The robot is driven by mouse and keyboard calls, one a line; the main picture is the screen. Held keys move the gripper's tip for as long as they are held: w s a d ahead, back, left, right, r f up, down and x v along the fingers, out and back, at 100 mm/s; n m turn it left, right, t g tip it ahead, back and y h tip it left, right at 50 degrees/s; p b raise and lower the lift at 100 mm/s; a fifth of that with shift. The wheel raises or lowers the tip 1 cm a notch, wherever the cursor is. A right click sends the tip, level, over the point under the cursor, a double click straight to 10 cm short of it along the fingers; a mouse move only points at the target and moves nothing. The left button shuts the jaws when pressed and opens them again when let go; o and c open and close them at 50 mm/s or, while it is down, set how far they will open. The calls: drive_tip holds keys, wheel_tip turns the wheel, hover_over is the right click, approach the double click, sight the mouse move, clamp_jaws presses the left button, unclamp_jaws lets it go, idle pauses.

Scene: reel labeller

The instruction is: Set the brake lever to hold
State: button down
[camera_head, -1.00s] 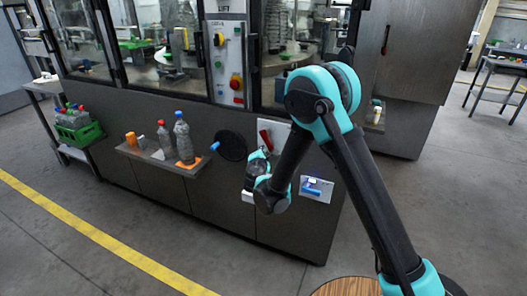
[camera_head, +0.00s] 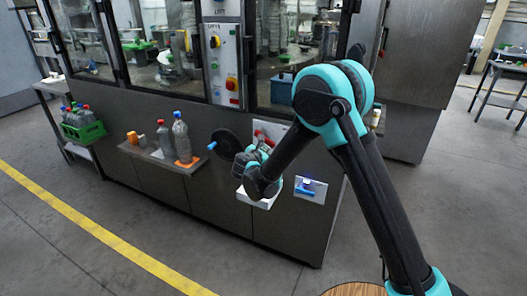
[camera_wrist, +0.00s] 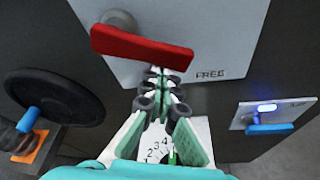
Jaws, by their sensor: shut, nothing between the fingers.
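The brake lever is a red bar (camera_wrist: 142,47) on a pale plate (camera_wrist: 225,40) in the wrist view. It runs from a round grey pivot at its left, sloping slightly down to the right. The word FREE is printed on the plate below its right end. My gripper (camera_wrist: 165,76) is shut and empty, with its fingertips just under the middle of the bar. I cannot tell whether they touch it. In the head view my gripper (camera_head: 263,147) is in front of the plate (camera_head: 284,129) and partly hides the lever.
A black handwheel (camera_wrist: 58,92) with a blue knob is at left. A white numbered dial (camera_wrist: 200,128) sits below my fingers. A small panel (camera_wrist: 246,112) with a lit blue light and blue handle is at right. A shelf with bottles (camera_head: 195,166) juts out further left.

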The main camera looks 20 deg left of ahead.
drive_tip(key=r+n+h, duration=0.1)
drive_tip(key=d+r+n, duration=0.1)
drive_tip(key=n, duration=0.1)
drive_tip(key=shift+d+r+h, duration=0.15)
drive_tip(key=shift+d+h, duration=0.1)
drive_tip(key=shift+h, duration=0.15)
drive_tip(key=shift+r, duration=0.15)
idle(0.5)
drive_tip(key=s, duration=0.9)
drive_tip(key=shift+s+a+f, duration=0.25)
drive_tip(key=shift+a+f, duration=0.1)
drive_tip(key=shift+f, duration=0.1)
